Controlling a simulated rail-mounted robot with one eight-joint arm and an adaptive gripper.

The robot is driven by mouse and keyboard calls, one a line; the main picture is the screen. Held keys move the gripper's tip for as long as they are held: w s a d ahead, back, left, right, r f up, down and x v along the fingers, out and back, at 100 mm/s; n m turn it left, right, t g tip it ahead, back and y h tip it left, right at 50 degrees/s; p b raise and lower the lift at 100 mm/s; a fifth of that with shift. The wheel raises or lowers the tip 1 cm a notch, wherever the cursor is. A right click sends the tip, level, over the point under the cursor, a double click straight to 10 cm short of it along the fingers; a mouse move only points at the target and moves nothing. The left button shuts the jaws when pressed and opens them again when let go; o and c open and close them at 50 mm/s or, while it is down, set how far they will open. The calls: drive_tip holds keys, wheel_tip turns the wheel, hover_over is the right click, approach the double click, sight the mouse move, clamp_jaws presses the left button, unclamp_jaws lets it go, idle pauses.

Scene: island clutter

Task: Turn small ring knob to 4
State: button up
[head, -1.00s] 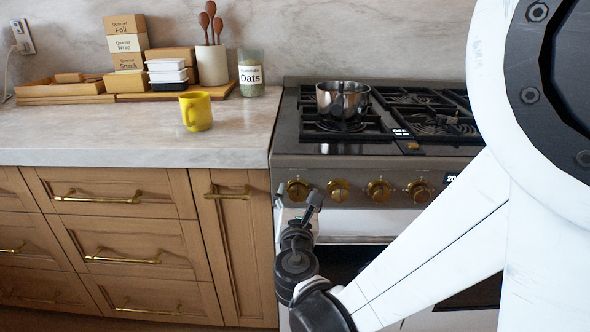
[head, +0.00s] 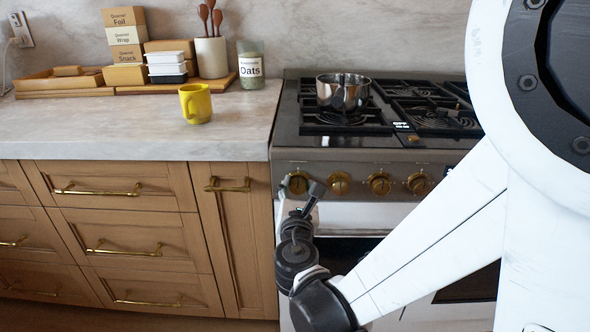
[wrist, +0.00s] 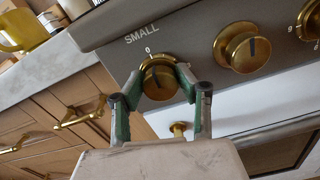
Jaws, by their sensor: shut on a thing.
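The small ring knob (wrist: 160,80) is a brass knob under the printed word SMALL in the wrist view. In the head view my gripper (head: 302,190) partly covers the knob. The figure 4 does not show in the wrist view.
Another brass knob (wrist: 242,47) sits close to the right. A steel pot (head: 343,94) stands on the left burner. A yellow mug (head: 196,104) is on the counter (head: 110,135) to the left. Brass drawer handles (wrist: 80,113) and the oven handle are nearby.

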drive_tip(key=m, duration=0.7)
drive_tip(key=shift+d+f, duration=0.1)
drive_tip(key=m, duration=0.7)
drive_tip(key=shift+f, duration=0.1)
drive_tip(key=m, duration=0.9)
drive_tip(key=shift+f, duration=0.15)
idle(0.4)
drive_tip(key=o, duration=1.1)
drive_tip(key=shift+o, duration=0.2)
